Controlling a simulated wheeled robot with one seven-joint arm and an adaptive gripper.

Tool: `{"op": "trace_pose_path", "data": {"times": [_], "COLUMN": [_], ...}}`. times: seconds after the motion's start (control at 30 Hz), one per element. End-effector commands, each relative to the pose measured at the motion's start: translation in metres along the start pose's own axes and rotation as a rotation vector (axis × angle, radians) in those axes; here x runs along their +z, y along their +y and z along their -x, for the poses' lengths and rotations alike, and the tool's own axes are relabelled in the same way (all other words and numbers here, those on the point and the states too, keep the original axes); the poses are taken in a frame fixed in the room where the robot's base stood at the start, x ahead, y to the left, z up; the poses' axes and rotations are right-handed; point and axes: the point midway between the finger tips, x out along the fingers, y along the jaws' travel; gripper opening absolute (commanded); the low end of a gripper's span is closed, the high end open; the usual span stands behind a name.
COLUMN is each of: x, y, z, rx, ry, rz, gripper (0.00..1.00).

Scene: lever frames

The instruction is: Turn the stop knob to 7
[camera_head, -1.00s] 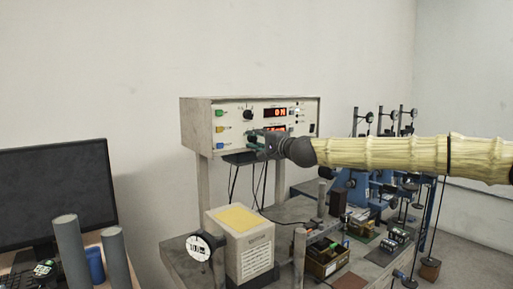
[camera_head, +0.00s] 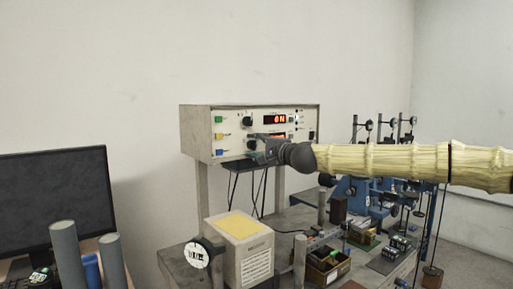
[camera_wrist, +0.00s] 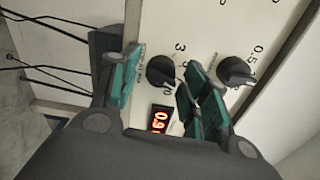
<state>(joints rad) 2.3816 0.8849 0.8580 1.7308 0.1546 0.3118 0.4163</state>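The instrument box (camera_head: 192,131) stands on posts, with a lit display (camera_head: 275,119) reading like "ON". Its front has an upper dark knob (camera_head: 248,122) and a lower dark knob (camera_head: 253,145). My gripper (camera_head: 256,149) is at the lower part of the panel and partly covers it. In the wrist view, my gripper (camera_wrist: 163,88) is open, its green-padded fingers apart. A black knob (camera_wrist: 160,71) shows between them, with a gap on each side. Another knob (camera_wrist: 235,73) lies right of the right finger. I cannot read which is the stop knob; contact is unclear.
Dark cables (camera_head: 250,185) hang under the box. A yellow-topped box (camera_head: 238,243) stands below it. A monitor (camera_head: 60,200) is at left. Dial stands (camera_head: 385,150) are behind my arm at right.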

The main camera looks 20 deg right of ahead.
Motion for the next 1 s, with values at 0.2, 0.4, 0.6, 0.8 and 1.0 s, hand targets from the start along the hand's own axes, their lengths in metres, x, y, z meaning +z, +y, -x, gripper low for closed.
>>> {"op": "trace_pose_path", "data": {"times": [0.2, 0.4, 0.6, 0.8, 1.0], "x": [0.001, 0.001, 0.001, 0.001, 0.0], "y": [0.0, -0.001, -0.001, -0.002, -0.001], "z": [0.0, 0.005, 0.028, 0.058, 0.084], "rx": [0.0, -0.001, -0.002, -0.002, -0.002], "ry": [-0.002, -0.002, -0.002, -0.002, -0.001], "rz": [0.001, 0.001, 0.001, 0.0, 0.0], "gripper": [0.51, 0.51, 0.51, 0.51, 0.51]}}
